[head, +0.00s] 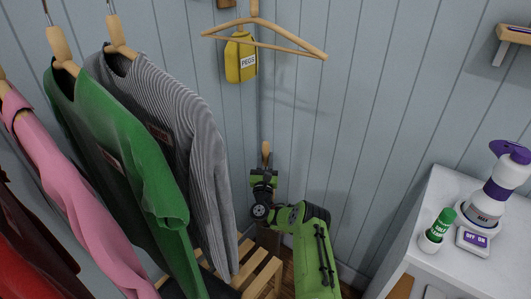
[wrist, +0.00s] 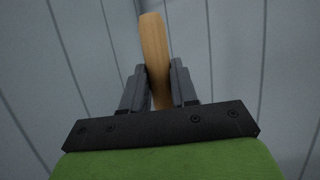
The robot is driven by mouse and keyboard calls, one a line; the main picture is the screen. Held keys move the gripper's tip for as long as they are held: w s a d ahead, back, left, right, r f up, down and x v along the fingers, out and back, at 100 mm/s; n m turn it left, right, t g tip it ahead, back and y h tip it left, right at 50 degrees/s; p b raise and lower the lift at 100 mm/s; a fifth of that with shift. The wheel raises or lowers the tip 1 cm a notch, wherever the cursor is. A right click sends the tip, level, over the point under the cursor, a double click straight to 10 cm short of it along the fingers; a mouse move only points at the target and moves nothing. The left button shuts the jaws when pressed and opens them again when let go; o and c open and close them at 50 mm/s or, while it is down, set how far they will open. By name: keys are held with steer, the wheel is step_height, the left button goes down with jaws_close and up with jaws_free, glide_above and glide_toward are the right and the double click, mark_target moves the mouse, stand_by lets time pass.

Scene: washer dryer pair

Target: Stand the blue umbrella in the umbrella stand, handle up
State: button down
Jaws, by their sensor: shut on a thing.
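My gripper (head: 265,172) is in the corner of the room, beyond the hanging clothes. It is shut on a pale wooden handle (wrist: 153,45), which rises between the two fingers in the wrist view. The top of the handle (head: 266,149) points up above the gripper in the head view. No blue part of the umbrella shows; whatever is below the handle is hidden by my gripper and arm. A dark brown patch (head: 268,239) shows below my gripper, but I cannot tell whether it is the umbrella stand.
Shirts, including a green one (head: 125,150) and a striped one (head: 180,120), hang close on the left. A slatted wooden piece (head: 262,274) is low beside my arm. An empty hanger (head: 265,28) and a yellow peg bag (head: 240,60) are above. A white-topped cabinet (head: 455,185) stands right.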

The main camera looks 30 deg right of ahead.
steer(key=shift+f, duration=3.1)
steer(key=c, duration=0.8)
jaws_free()
steer(key=shift+s+a+f, duration=0.1)
steer(key=p+v, duration=1)
steer(key=v, duration=0.5)
steer(key=shift+s, duration=0.2)
steer(key=shift+s+f, duration=0.1)
